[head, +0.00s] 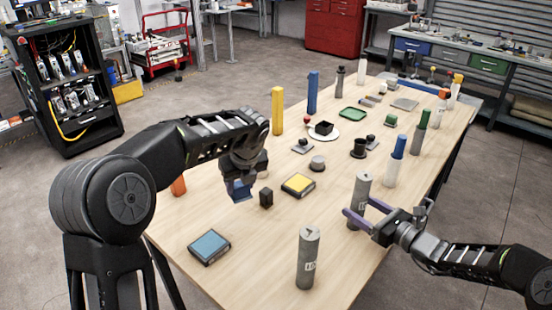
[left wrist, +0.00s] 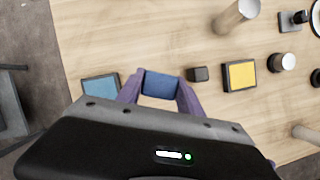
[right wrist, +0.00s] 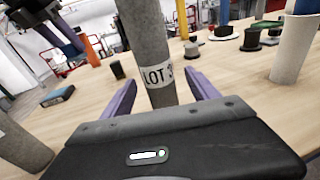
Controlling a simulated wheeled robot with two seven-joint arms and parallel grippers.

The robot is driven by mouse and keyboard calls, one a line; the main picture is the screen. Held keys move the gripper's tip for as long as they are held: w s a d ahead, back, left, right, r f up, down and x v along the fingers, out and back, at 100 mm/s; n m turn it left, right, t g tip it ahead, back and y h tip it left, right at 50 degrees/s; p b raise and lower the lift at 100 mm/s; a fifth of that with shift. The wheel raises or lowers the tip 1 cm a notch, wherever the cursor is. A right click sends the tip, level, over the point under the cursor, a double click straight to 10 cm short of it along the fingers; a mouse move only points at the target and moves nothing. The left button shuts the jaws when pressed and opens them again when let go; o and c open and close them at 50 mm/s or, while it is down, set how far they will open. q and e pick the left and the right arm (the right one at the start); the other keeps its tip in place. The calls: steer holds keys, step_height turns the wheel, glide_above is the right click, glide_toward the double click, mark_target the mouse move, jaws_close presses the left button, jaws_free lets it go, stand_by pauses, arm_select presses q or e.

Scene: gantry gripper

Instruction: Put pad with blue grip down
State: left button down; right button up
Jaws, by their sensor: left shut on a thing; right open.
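My left gripper (head: 241,180) is shut on a blue block, the blue grip of the pad (head: 239,191), and holds it over the near left part of the table. In the left wrist view the blue grip (left wrist: 160,84) sits between the purple fingers; any pad under it is hidden. A flat dark-framed square with a blue top (head: 210,245) lies on the table to the near left of it. My right gripper (head: 360,208) is open, its purple fingers on either side of an upright grey cylinder (head: 360,190) with a "LOT" label, seen closely in the right wrist view (right wrist: 150,45).
A small black block (head: 266,198) and a yellow-topped square (head: 298,185) stand right of the left gripper. Another grey cylinder (head: 308,258) stands at the near edge. An orange cylinder (head: 179,186) is partly behind my left arm. Bare wood (head: 255,235) lies between these.

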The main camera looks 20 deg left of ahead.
mark_target(242, 196)
arm_select(q)
steer(key=shift+f, duration=0.15)
steer(key=shift+f, duration=2.4)
steer(key=shift+f, duration=2.5)
steer(key=c, duration=0.8)
jaws_free()
steer(key=shift+f, duration=0.1)
steer(key=shift+o, duration=0.2)
steer(key=v, duration=1.2)
